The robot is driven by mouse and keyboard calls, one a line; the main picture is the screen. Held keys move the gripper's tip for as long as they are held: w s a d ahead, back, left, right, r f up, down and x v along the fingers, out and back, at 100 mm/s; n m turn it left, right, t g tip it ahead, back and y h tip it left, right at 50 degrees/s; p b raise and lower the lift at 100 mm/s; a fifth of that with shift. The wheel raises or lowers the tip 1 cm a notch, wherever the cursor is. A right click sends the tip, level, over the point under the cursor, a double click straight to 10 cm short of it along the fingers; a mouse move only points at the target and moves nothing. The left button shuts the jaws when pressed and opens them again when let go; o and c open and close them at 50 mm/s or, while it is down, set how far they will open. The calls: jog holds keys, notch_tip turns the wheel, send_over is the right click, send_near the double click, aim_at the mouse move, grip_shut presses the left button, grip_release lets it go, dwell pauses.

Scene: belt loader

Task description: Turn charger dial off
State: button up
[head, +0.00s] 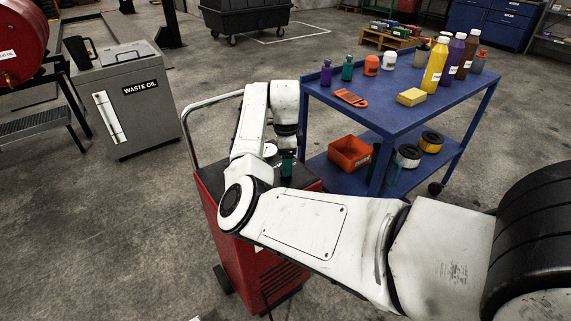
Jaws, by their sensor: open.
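The charger is a red wheeled cabinet (262,267) with a dark top and a bent metal handle, standing in the middle of the head view. My white arm crosses in front of it and hides much of its top and front. My gripper (287,165) points down over the far right part of the charger's top. It is open, but its fingers are small and partly hidden. I cannot make out the dial, and I cannot tell whether the gripper touches it.
A blue cart (385,110) stands close behind and right of the charger, with bottles, a yellow sponge (411,96) and an orange bin (350,153). A grey waste oil cabinet (140,125) stands at the left. Floor at lower left is clear.

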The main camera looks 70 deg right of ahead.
jog(key=shift+f, duration=0.65)
jog(key=shift+c, duration=0.5)
jog(key=c, duration=1)
jog(key=shift+o, duration=0.2)
